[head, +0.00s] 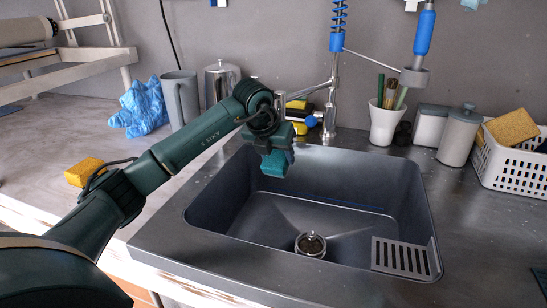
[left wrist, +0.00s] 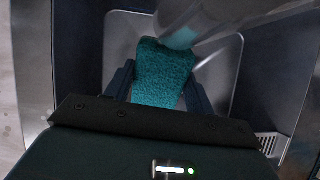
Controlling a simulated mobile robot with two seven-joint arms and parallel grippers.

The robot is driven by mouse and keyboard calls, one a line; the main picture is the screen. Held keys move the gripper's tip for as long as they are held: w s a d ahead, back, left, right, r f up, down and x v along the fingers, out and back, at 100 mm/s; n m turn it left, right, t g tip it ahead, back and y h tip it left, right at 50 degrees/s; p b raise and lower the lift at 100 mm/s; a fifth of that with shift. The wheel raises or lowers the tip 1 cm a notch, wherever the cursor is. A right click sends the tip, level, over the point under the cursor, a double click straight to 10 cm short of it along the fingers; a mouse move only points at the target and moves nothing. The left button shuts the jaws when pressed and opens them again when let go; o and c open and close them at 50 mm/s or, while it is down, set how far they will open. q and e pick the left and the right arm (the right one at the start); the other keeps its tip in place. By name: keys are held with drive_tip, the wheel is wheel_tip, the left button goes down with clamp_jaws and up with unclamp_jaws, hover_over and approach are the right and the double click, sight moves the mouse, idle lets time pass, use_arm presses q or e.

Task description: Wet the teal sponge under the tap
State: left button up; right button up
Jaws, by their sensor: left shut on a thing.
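The teal sponge (head: 275,164) is held by my left gripper (head: 276,152) over the back left part of the sink (head: 340,185). In the left wrist view the sponge (left wrist: 162,75) sits between the two dark fingers, with the sink basin below. The tap (head: 334,95) stands behind the sink, with a blue spring and a blue spray head (head: 424,35) to the right of the sponge. A pale, blurred cylindrical shape (left wrist: 215,18) crosses above the sponge's far end in the left wrist view; I cannot tell whether water runs. My right gripper is not in view.
A grey mug (head: 179,98), a blue cloth (head: 142,107) and a yellow sponge (head: 83,171) are left of the sink. A white brush cup (head: 385,122), canisters and a white basket (head: 510,165) stand right of it. The basin holds a drain (head: 311,243) and a slotted rack (head: 401,256).

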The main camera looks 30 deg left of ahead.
use_arm(q)
drive_tip(key=shift+a, duration=0.15)
drive_tip(key=shift+a, duration=0.4)
drive_tip(key=s+b, duration=0.2)
drive_tip(key=s, duration=0.6)
idle(0.6)
drive_tip(key=shift+d, duration=0.1)
idle(1.1)
drive_tip(key=s+r, duration=0.4)
drive_tip(key=s, duration=0.1)
idle(0.3)
